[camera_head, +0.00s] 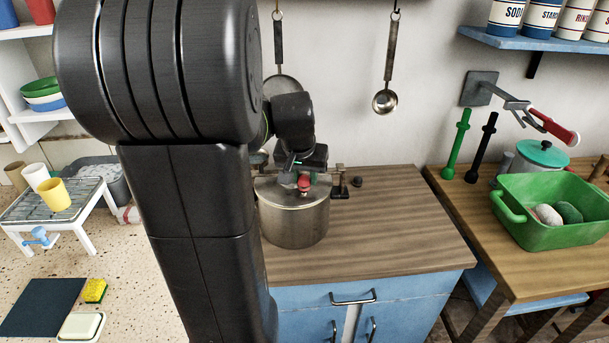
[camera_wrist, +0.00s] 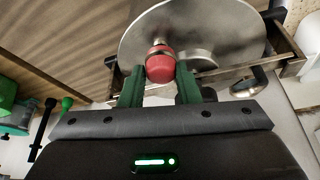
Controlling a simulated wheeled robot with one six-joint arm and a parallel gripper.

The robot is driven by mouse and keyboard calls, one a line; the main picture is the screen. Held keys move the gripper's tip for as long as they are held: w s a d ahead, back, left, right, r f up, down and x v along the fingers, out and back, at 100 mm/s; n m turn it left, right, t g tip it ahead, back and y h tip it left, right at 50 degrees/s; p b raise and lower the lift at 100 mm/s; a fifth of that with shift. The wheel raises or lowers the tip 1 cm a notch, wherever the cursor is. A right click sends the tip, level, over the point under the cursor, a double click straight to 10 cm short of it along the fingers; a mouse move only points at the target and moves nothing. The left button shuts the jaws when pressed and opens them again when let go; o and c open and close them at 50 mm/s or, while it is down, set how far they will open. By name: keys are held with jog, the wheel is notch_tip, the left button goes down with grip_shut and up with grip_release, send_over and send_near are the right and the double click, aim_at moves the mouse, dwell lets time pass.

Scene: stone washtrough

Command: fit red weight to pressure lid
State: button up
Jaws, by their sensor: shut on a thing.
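The red weight (camera_head: 304,183) is at the top of the steel pressure pot (camera_head: 294,226) on the wooden counter. In the wrist view the red weight (camera_wrist: 160,66) sits between the two green fingers of my gripper (camera_wrist: 160,74), which is shut on it. The round grey pressure lid (camera_wrist: 214,30) lies behind the weight in that view. In the head view my gripper (camera_head: 303,172) is above the lid (camera_head: 280,186), partly hidden by my arm. I cannot tell whether the weight touches the lid or is apart from it.
A ladle (camera_head: 386,102) hangs on the wall behind. A green basin (camera_head: 555,218) stands on the right-hand table. The counter's right part is clear.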

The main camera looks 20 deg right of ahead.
jog(key=shift+f, duration=0.2)
dwell(0.5)
jog(key=o, duration=1.1)
jog(key=shift+c, duration=0.2)
jog(key=shift+r, duration=0.1)
jog(key=shift+r+p, duration=2.6)
jog(key=shift+r, duration=0.9)
jog(key=shift+f, duration=0.2)
